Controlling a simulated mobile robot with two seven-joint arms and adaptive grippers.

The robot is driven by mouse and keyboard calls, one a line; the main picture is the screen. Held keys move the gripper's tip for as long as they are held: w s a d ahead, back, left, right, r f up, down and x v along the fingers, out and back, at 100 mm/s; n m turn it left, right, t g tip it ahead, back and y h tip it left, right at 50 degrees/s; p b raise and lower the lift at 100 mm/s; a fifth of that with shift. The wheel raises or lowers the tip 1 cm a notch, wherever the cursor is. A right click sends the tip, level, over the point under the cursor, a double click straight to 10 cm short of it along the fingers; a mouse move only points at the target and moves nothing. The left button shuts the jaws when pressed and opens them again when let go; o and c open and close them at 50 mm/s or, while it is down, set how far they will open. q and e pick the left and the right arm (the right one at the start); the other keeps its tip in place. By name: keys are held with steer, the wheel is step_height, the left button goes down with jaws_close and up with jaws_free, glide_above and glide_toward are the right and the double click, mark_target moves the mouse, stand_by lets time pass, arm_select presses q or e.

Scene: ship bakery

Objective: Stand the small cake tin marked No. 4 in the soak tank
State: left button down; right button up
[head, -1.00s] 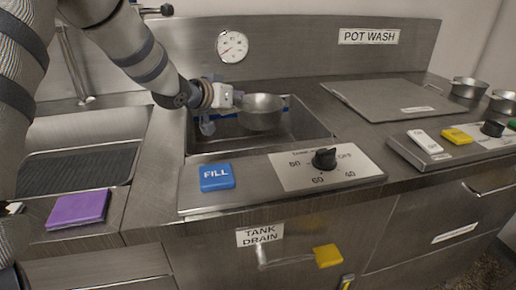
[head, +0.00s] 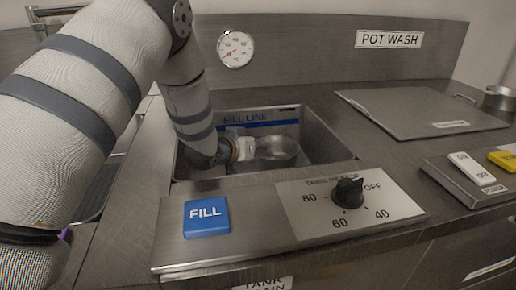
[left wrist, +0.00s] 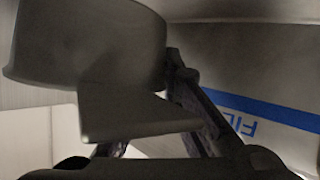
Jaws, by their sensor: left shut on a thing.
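A small round metal cake tin (head: 278,151) is inside the open soak tank (head: 318,140), below the level of the tank's rim. My left gripper (head: 246,150) is shut on it at its left side. In the left wrist view the tin (left wrist: 88,40) shows large and dark, with a flat tab (left wrist: 135,112) towards the gripper fingers. No number can be read on the tin. I cannot tell whether it touches the tank floor. The blue FILL LINE band (head: 262,123) runs along the tank's back wall. My right gripper is not in view.
In front of the tank are a blue FILL button (head: 207,217) and a black heat knob (head: 347,192). A flat metal lid (head: 415,108) lies to the right. Another tin (head: 500,103) stands at the far right. White (head: 472,165) and yellow (head: 503,158) switches sit at right.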

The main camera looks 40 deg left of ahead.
arm_select(q)
steer(key=shift+f, duration=0.1)
steer(key=shift+f, duration=0.55)
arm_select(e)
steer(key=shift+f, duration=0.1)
arm_select(q)
steer(key=c, duration=1.8)
jaws_free()
steer(key=shift+o, duration=0.2)
steer(key=shift+r, duration=0.1)
steer(key=shift+w+r, duration=0.1)
steer(key=shift+r, duration=0.45)
steer(key=p+v, duration=0.1)
steer(key=v, duration=0.6)
steer(key=shift+s+r+p, duration=0.1)
steer(key=shift+s+p, duration=0.1)
steer(key=shift+p, duration=0.2)
steer(key=shift+s, duration=0.1)
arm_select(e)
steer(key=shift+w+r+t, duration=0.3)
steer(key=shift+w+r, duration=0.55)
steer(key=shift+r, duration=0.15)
